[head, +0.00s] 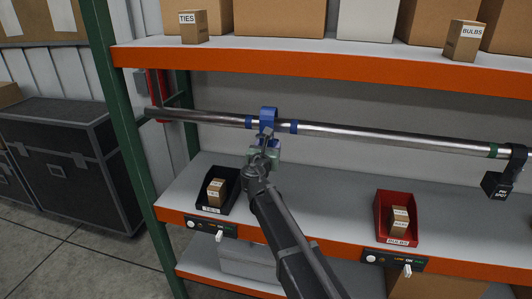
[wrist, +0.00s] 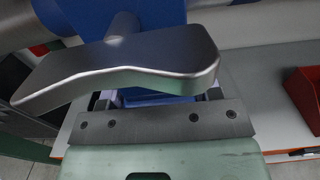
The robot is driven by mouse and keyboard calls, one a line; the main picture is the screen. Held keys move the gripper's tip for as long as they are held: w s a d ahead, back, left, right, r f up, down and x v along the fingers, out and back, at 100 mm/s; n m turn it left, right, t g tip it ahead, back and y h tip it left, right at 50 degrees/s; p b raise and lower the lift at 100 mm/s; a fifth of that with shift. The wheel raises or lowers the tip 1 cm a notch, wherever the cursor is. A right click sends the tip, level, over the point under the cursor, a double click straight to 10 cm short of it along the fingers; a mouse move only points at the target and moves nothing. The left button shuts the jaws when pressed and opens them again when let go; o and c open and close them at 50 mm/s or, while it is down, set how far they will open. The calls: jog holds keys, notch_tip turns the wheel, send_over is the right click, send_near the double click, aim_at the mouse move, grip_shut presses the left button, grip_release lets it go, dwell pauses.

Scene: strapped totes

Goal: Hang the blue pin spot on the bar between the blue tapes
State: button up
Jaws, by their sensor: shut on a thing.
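The blue pin spot (head: 268,118) is at the silver bar (head: 390,137), between the two blue tapes (head: 249,122) and (head: 294,127). Its blue clamp part overlaps the bar and rises above it. Whether its hook rests on the bar cannot be told. My gripper (head: 264,150) is below the bar, shut on the pin spot. In the wrist view the blue body (wrist: 160,15) fills the top middle, behind a smooth silver piece (wrist: 125,65). The gripped spot itself is largely hidden by that piece and my gripper.
A black lamp (head: 498,184) hangs at the bar's right end, near a green tape (head: 493,150). Below stand a black bin (head: 228,198) and a red bin (head: 412,232), each holding a small box. An orange-edged shelf (head: 330,80) with boxes runs above. A green post (head: 122,130) stands left.

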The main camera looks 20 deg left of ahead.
jog(key=shift+w+a, duration=0.15)
jog(key=shift+w, duration=0.8)
jog(key=shift+w+a, duration=0.15)
jog(key=shift+w, duration=1.1)
notch_tip(320, 180, down, 2)
jog(key=shift+f+b, duration=0.1)
jog(key=shift+b, duration=0.95)
jog(key=shift+f+b, duration=1)
jog(key=shift+b, duration=0.05)
jog(key=o, duration=1.3)
jog(key=s, duration=0.3)
jog(key=s+d, duration=0.1)
jog(key=s, duration=0.6)
jog(key=shift+s+d, duration=0.25)
jog(key=shift+s, duration=0.1)
